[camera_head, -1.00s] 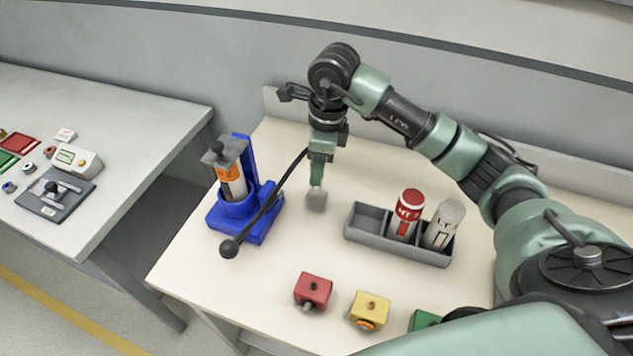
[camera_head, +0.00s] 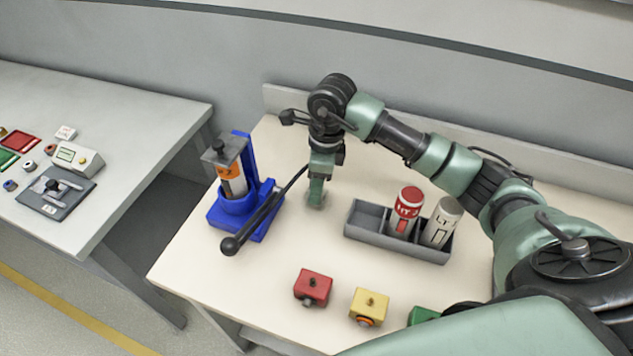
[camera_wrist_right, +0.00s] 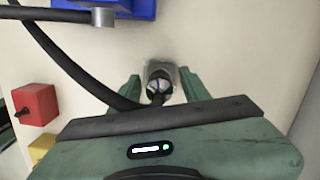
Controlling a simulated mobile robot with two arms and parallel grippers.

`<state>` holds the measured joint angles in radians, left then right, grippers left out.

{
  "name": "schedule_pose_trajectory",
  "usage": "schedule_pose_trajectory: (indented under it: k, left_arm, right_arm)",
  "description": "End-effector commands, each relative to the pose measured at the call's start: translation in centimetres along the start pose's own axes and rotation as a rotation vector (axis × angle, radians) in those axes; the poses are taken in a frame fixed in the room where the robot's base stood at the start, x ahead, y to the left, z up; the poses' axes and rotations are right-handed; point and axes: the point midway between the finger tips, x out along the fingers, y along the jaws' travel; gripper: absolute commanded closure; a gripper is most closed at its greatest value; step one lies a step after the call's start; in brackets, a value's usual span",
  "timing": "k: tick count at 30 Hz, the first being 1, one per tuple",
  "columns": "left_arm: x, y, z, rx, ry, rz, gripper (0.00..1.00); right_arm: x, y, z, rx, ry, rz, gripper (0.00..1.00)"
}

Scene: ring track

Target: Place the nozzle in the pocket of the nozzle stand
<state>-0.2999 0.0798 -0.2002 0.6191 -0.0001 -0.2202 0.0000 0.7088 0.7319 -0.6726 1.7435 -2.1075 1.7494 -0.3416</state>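My right gripper (camera_head: 317,193) reaches down to the light table, to the right of the blue press. Its green fingers (camera_wrist_right: 161,82) are apart in the right wrist view, on either side of a small grey piece that looks like the nozzle stand (camera_wrist_right: 158,68). Narrow gaps seem to show beside it. A small dark, ringed part with a whitish-blue face, perhaps the nozzle (camera_wrist_right: 158,87), shows at its middle. I cannot tell how deep it sits. In the head view the fingers mostly hide both. My left gripper is not in view.
The blue press (camera_head: 232,205) stands close left, with a dark lever (camera_head: 258,216). A black cable (camera_wrist_right: 70,68) runs beside my gripper. A grey tray (camera_head: 362,221) holds a red and a white canister. Red (camera_head: 313,288) and yellow (camera_head: 369,306) blocks stand in front.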

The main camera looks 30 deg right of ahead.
Motion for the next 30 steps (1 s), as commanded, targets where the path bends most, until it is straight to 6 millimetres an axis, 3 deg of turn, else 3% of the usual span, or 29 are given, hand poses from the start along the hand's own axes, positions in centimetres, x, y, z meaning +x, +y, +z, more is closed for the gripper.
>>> schedule_pose_trajectory:
  k: [11,24,30]
  left_arm:
    - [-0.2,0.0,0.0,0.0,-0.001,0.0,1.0]
    - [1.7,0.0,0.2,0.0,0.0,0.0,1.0]
    - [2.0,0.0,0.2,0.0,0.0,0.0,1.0]
  right_arm:
    - [-0.7,-0.1,0.1,0.0,-0.002,-0.002,0.54]
    - [-9.4,-0.1,0.1,0.0,-0.002,-0.005,0.54]
    - [-11.8,-0.1,0.1,0.0,-0.001,-0.001,0.54]
